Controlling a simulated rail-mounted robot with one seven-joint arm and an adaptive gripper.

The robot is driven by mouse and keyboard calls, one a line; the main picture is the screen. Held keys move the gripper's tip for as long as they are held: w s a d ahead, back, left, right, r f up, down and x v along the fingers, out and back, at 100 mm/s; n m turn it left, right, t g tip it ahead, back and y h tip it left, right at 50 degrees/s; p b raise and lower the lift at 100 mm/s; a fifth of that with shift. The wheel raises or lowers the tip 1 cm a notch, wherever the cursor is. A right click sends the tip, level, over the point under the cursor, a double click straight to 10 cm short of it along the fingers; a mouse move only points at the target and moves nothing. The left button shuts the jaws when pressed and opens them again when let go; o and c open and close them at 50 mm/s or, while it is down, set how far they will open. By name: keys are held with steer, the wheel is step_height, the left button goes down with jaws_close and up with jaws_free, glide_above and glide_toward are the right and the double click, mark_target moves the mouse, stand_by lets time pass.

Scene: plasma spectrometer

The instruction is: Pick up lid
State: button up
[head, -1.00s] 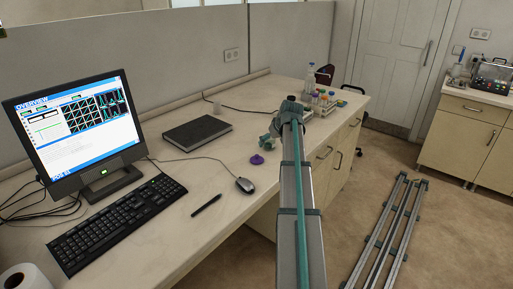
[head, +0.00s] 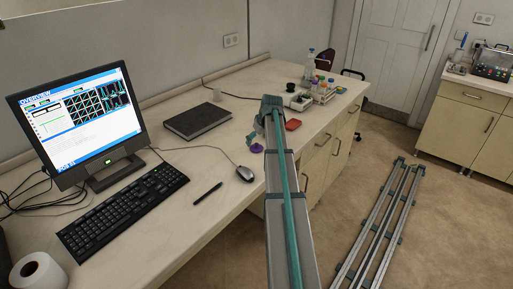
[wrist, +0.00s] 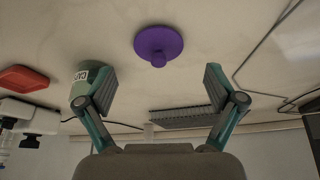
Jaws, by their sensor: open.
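The purple lid (wrist: 158,44), a round disc with a small knob, lies on the pale desktop. It shows in the upper middle of the wrist view, centred between the fingers but beyond their tips. My gripper (wrist: 159,85) is open and empty, its two fingers spread wide on either side. In the head view the lid (head: 257,148) is a small purple spot near the desk's front edge, just left of my arm. Most of my gripper is hidden behind my arm there.
A green labelled container (wrist: 84,82) stands close to the left finger. A red item (head: 293,124) and a rack with bottles (head: 322,92) are to the right. The mouse (head: 245,174), pen and keyboard (head: 122,209) lie left and nearer; a dark book (head: 198,121) lies behind.

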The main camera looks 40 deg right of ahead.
mark_target(257, 143)
steer(key=shift+p+x, duration=0.55)
steer(key=shift+x, duration=1.4)
steer(key=shift+d+r, duration=0.1)
steer(key=c, duration=0.9)
steer(key=shift+w, duration=0.1)
steer(key=shift+r, duration=0.1)
